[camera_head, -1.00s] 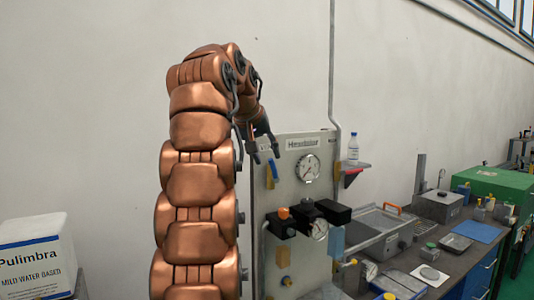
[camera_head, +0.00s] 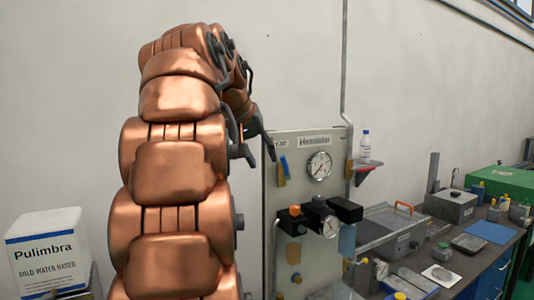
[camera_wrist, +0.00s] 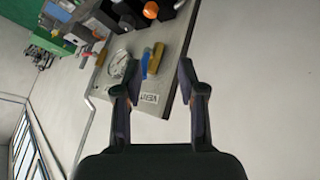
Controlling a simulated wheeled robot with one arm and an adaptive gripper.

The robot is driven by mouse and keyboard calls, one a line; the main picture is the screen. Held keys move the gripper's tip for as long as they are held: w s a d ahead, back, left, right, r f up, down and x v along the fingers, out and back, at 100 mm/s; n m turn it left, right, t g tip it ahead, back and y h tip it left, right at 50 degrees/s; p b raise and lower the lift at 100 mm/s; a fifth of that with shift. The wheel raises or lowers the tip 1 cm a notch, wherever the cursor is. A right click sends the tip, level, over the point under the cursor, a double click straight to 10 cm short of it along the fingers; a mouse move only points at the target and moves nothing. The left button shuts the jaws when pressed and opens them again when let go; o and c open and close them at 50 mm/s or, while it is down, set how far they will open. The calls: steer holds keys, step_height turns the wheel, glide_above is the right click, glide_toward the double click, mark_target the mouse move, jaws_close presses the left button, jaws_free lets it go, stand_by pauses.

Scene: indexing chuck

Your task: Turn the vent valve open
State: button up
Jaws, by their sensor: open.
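The vent valve has a blue lever (camera_head: 284,165) over a yellow part (camera_head: 281,181). It sits at the upper left of the grey panel (camera_head: 305,200), below a small label partly readable in the head view. The lever stands nearly upright, slightly tilted. In the wrist view the blue lever (camera_wrist: 145,63) and the label reading VENT (camera_wrist: 150,98) show beyond my fingers. My gripper (camera_head: 260,154) is open and empty, left of the valve in the head view. In the wrist view my gripper (camera_wrist: 159,76) has the yellow part framed between its fingertips, apart from it.
A round gauge (camera_head: 319,165) sits right of the valve, with black fittings and an orange knob (camera_head: 294,210) below. A bottle (camera_head: 364,147) stands on a small shelf to the right. A white Pulimbra box (camera_head: 47,250) is at lower left. Bare wall lies behind.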

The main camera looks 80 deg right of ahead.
steer(key=shift+w+a, duration=0.25)
steer(key=shift+a, duration=0.5)
steer(key=shift+w+a, duration=0.25)
steer(key=shift+a, duration=0.5)
